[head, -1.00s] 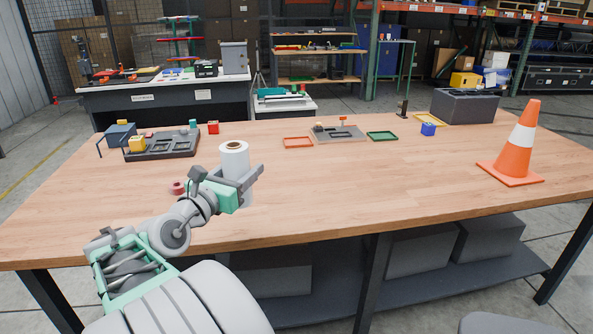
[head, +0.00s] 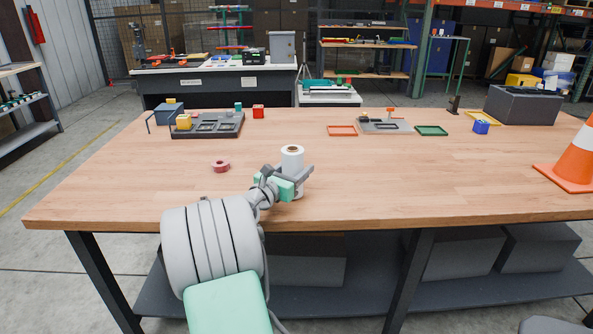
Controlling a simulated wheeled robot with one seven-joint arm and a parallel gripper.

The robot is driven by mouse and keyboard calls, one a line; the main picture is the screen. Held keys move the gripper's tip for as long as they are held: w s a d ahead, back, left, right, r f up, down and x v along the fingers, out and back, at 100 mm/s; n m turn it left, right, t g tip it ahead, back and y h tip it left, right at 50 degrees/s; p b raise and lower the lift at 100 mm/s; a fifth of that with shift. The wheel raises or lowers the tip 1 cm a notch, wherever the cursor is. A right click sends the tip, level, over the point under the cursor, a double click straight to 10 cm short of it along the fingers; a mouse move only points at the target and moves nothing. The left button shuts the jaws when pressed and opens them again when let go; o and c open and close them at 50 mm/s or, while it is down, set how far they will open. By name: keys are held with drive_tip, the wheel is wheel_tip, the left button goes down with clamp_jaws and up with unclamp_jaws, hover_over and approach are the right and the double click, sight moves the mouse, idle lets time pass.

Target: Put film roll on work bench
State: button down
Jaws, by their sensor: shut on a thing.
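The film roll (head: 292,159) is a white upright cylinder with a brown core at its top. My gripper (head: 297,184) is shut on the lower part of the roll, which is over the near middle part of the wooden work bench (head: 400,180). The roll's base is partly hidden by the gripper, and I cannot tell whether it touches the bench top.
A dark tray (head: 209,133) stands at the back left, and an orange cone (head: 577,160) at the right edge. A grey bin (head: 522,106) stands at the back right. The bench middle is clear.

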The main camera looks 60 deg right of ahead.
drive_tip(key=c, duration=0.5)
unclamp_jaws()
drive_tip(key=shift+a, duration=0.3)
drive_tip(key=a, duration=0.3)
drive_tip(key=w+a, duration=0.1)
drive_tip(key=a, duration=0.7)
drive_tip(key=shift+w+a+p, duration=0.15)
drive_tip(key=shift+a+p, duration=0.05)
drive_tip(key=shift+p, duration=0.15)
